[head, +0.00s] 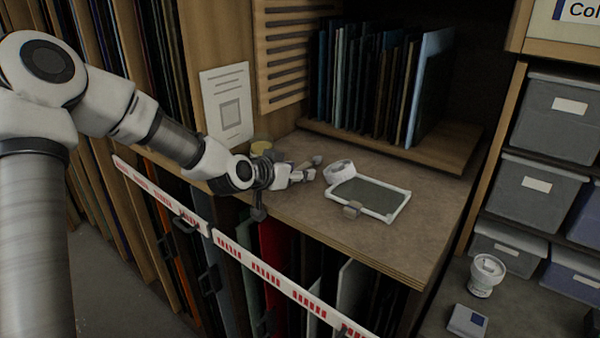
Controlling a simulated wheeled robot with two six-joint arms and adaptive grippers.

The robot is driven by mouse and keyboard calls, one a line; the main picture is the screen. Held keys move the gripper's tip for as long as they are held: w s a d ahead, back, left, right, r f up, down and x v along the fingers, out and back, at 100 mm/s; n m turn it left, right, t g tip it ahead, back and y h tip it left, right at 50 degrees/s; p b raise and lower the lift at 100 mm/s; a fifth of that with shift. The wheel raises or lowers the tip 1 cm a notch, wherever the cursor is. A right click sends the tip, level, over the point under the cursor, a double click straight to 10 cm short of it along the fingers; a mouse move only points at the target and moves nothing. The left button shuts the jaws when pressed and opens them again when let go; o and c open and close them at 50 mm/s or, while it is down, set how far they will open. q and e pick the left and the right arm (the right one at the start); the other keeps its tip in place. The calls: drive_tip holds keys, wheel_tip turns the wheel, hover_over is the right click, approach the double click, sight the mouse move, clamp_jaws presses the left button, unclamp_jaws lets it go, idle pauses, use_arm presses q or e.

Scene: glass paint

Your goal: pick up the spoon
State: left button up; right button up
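My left gripper (298,177) is over the left part of the wooden worktop (390,255), its fingers pointing right. It is small and seen from the side, so I cannot tell whether its fingers are open or shut. A small greyish-brown piece with a rounded end (316,160) shows just beyond the fingers. It may be the spoon, but I cannot tell it clearly from the gripper. No other spoon can be made out on the worktop. My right gripper is not in view.
A yellowish round-topped item (261,147) stands behind the gripper. Upright glass sheets (425,85) stand at the back. The worktop's front right is clear.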

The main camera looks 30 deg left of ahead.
use_arm(q)
drive_tip(key=shift+s+r, duration=0.35)
drive_tip(key=c, duration=0.5)
drive_tip(key=shift+w+d+f, duration=0.1)
drive_tip(key=shift+w+f, duration=0.05)
drive_tip(key=shift+w, duration=0.05)
clamp_jaws()
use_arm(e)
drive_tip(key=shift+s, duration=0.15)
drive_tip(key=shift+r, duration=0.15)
